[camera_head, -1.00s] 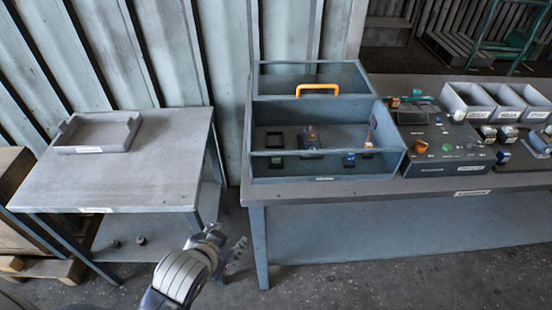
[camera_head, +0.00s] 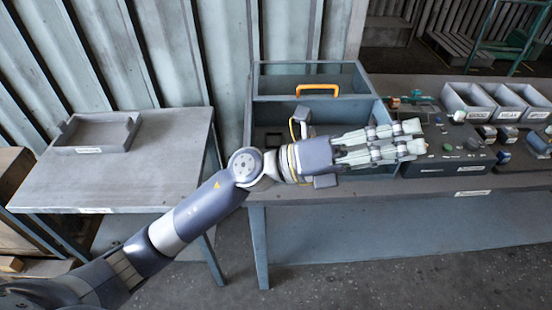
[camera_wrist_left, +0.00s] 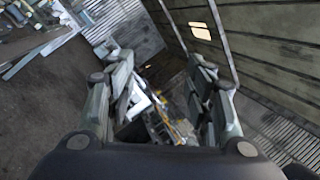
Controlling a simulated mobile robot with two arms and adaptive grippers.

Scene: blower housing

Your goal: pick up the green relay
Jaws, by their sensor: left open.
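My left gripper (camera_head: 414,137) is open and empty. It points right in the head view, in front of and above the right side of the blue-grey blower housing (camera_head: 262,85). Its two fingers also show in the left wrist view (camera_wrist_left: 156,65), spread apart. The forearm and hand cover most of the housing's inside, including where a small green-marked part stood earlier. I cannot pick out the green relay for certain now. A dark square part (camera_head: 273,140) shows in the housing left of the hand. My right gripper is not in view.
Grey labelled bins (camera_head: 468,100) are at the back right. A grey tray (camera_head: 92,133) lies on the left table (camera_head: 120,185), otherwise clear.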

